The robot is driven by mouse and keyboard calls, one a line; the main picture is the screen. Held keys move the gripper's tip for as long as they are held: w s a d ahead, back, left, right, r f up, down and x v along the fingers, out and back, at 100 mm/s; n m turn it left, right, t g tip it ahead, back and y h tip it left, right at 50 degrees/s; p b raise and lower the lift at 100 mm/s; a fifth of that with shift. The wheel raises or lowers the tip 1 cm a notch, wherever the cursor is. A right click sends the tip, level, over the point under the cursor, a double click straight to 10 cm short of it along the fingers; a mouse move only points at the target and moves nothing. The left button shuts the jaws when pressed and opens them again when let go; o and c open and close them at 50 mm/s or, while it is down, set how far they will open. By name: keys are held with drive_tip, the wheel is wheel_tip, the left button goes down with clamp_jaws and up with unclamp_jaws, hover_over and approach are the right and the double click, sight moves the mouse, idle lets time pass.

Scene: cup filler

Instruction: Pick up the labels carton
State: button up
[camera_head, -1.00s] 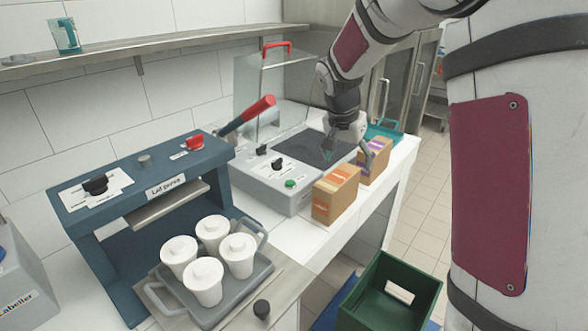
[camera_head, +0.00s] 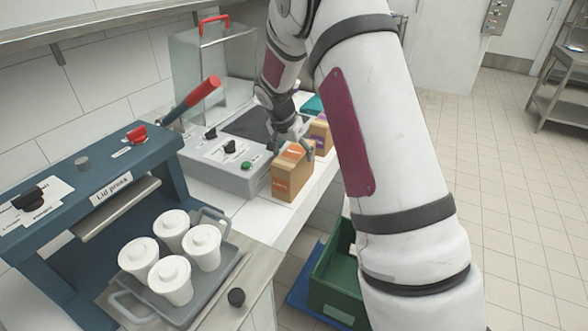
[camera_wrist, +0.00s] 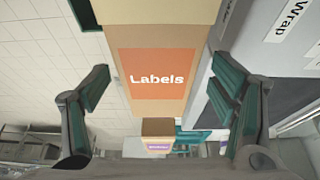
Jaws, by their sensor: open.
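The labels carton (camera_head: 289,181) is a brown box with an orange label, standing on the white counter beside the grey wrapping machine. In the wrist view the carton (camera_wrist: 158,106) shows its orange panel reading "Labels". My gripper (camera_head: 291,147) is at the top of this carton in the head view, with its fingers open. In the wrist view my gripper (camera_wrist: 165,90) has one finger on each side of the carton, with gaps between. I cannot tell how far the fingertips reach down its sides.
A second carton with a purple label (camera_head: 320,136) stands just behind. The grey wrapping machine (camera_head: 228,170) is close on the left. A tray (camera_head: 226,258) of lidded white cups and the blue lid press (camera_head: 115,182) are nearer. A green crate (camera_head: 328,278) sits below the counter's right edge.

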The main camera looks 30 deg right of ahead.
drive_tip(key=shift+s+p+x, duration=0.1)
drive_tip(key=shift+p+x, duration=0.1)
drive_tip(key=shift+x, duration=1)
drive_tip(key=shift+s+p+x, duration=0.15)
drive_tip(key=shift+p+x, duration=0.05)
drive_tip(key=shift+x, duration=1)
drive_tip(key=shift+f, duration=0.3)
drive_tip(key=c, duration=1.4)
